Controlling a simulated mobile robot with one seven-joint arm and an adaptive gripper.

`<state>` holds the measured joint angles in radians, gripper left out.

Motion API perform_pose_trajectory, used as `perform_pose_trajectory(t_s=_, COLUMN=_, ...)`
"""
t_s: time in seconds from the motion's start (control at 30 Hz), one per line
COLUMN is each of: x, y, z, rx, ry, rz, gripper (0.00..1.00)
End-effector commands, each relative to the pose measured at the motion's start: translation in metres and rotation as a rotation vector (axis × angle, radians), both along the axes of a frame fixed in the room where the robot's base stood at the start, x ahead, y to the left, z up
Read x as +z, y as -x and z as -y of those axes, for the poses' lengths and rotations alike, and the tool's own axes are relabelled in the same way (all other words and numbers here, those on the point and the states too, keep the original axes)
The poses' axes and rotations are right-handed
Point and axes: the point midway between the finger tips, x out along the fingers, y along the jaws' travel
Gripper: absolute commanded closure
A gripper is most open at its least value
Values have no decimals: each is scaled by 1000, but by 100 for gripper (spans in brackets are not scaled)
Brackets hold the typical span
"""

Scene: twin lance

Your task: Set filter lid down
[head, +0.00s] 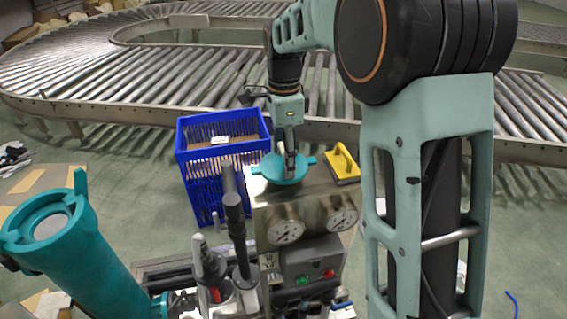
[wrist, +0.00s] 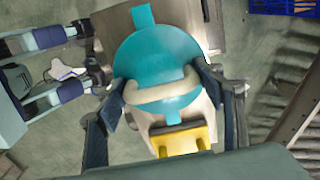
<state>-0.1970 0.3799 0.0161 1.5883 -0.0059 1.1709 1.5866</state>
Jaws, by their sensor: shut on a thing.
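The filter lid (head: 273,170) is a round teal disc with tabs at its edge and a pale curved handle. My gripper (head: 289,155) is shut on its handle from above. In the wrist view the lid (wrist: 150,60) lies between the two dark fingers of my gripper (wrist: 162,90), which reach the handle's ends. The lid is over the top of a metal cabinet (head: 310,190) with gauges; I cannot tell whether it touches that top. A teal filter housing (head: 85,245) stands tilted at the left, with a round grey face in its upper end.
A yellow-handled tool (head: 345,163) sits on the cabinet top, close beside the lid. A blue crate (head: 190,155) stands behind to the left. Dark upright handles (head: 235,215) rise in front of the cabinet. A roller conveyor (head: 100,75) runs across the back.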

Motion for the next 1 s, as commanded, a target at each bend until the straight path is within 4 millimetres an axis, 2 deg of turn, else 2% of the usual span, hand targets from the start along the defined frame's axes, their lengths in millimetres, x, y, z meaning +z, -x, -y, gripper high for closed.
perform_pose_trajectory(t_s=0.1, x=-20, y=2, z=-1, rx=1, ry=0, rz=-3, gripper=73)
perform_pose_trajectory(t_s=0.17, x=-25, y=2, z=-1, rx=0, ry=0, rz=-3, gripper=73)
perform_pose_trajectory(t_s=0.53, x=-30, y=1, z=-1, rx=0, ry=0, rz=0, gripper=73)
perform_pose_trajectory(t_s=0.57, x=-30, y=1, z=-1, rx=0, ry=0, rz=-1, gripper=36)
perform_pose_trajectory(t_s=0.6, x=-30, y=1, z=-1, rx=0, ry=0, rz=-1, gripper=31)
perform_pose_trajectory(t_s=0.7, x=-30, y=2, z=-1, rx=0, ry=0, rz=-2, gripper=20)
perform_pose_trajectory(t_s=1.0, x=-28, y=2, z=-1, rx=0, ry=0, rz=-2, gripper=20)
